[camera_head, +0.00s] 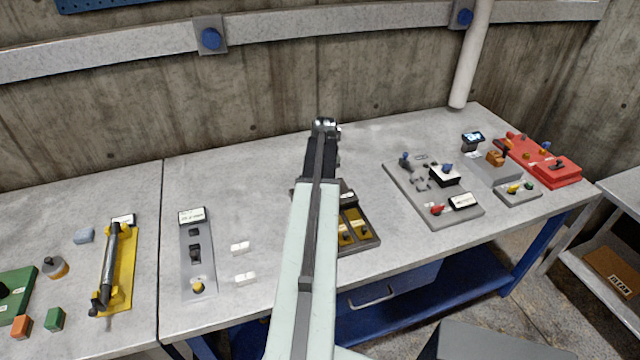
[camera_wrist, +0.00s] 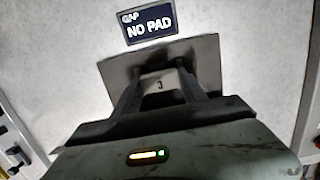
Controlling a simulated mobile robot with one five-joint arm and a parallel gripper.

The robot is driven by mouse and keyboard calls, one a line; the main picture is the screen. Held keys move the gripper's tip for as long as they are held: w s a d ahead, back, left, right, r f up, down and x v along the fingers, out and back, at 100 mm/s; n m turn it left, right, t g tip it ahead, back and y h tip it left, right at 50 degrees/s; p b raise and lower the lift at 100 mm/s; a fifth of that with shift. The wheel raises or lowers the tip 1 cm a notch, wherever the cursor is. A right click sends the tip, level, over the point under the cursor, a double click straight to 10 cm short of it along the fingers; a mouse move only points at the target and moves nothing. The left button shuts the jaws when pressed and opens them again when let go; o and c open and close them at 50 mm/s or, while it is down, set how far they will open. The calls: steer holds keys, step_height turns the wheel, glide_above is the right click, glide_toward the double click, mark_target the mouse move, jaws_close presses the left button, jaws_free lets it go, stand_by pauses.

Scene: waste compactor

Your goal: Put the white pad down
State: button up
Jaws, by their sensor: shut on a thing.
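My gripper (camera_head: 325,127) reaches over the far part of the table. In the wrist view its two dark fingers (camera_wrist: 160,90) are shut on a small pale pad (camera_wrist: 161,83) with a dark mark on it. A flat grey plate (camera_wrist: 207,62) lies beyond the fingers. I cannot tell whether the held pad touches it. A dark sign reading "NO PAD" (camera_wrist: 150,22) is just past the plate. Two white pads (camera_head: 240,247) (camera_head: 245,279) lie on the table left of my arm. The held pad cannot be made out in the head view.
A dark tray with yellow compartments (camera_head: 374,243) is partly hidden by my arm. A grey board with parts (camera_head: 465,213) and a red case (camera_head: 560,177) stand to the right. A grey switch panel (camera_head: 198,275) and yellow holder (camera_head: 122,270) lie left. The concrete wall is close behind.

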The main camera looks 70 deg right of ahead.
steer(key=shift+s+a+f, duration=0.15)
steer(key=shift+a+f, duration=0.05)
steer(key=shift+a, duration=0.05)
steer(key=o, duration=1.5)
steer(key=shift+s, duration=0.1)
steer(key=shift+d+r+p, duration=0.1)
steer(key=shift+r+p, duration=0.35)
steer(key=shift+p, duration=0.05)
steer(key=r+p, duration=0.8)
steer(key=a+r+p, duration=0.1)
steer(key=r+p, duration=0.3)
steer(key=shift+s, duration=0.4)
steer(key=shift+w, duration=0.15)
